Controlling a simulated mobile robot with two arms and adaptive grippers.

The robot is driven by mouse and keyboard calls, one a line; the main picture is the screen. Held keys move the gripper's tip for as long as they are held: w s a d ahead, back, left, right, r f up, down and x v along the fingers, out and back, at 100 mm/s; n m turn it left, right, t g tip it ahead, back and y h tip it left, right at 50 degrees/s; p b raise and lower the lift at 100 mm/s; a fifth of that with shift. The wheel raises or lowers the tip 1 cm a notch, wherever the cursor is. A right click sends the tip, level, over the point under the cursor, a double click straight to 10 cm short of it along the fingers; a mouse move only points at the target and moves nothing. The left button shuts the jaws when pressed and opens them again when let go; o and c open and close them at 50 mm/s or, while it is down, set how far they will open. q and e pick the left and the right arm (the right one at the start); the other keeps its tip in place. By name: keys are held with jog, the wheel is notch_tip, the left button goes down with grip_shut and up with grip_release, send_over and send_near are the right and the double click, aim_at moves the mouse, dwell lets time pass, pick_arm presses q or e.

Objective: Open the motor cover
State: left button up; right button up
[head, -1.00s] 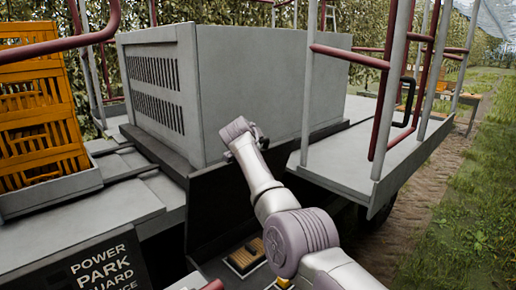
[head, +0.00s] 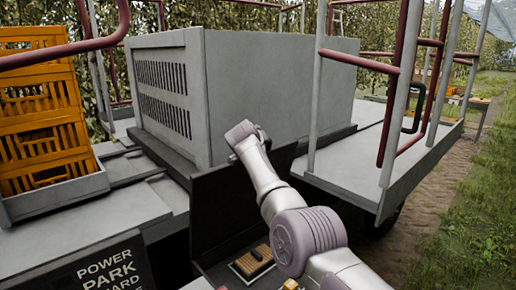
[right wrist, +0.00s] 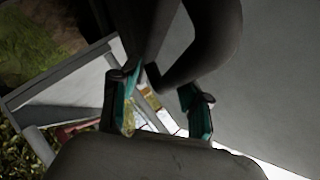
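The motor cover (head: 265,95) is a large grey box with slotted vents on its left face. It sits on the vehicle's deck and looks closed. My right arm reaches up to the lower part of its near face, with the wrist close to that face. My right gripper is mostly hidden behind the wrist in the head view. In the right wrist view the right gripper (right wrist: 163,108) has its two teal-lined fingers apart. A dark curved bar (right wrist: 200,65), possibly a handle, is close to the fingers; whether they touch it is unclear. My left gripper is out of view.
Orange crates (head: 40,120) stand on the left. A raised side platform (head: 375,165) with grey posts and dark red rails (head: 358,58) is right of the cover. A black panel (head: 235,205) is below the cover. Grass and a dirt track lie on the right.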

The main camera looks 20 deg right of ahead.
jog(key=shift+a, duration=0.1)
jog(key=v, duration=1.2)
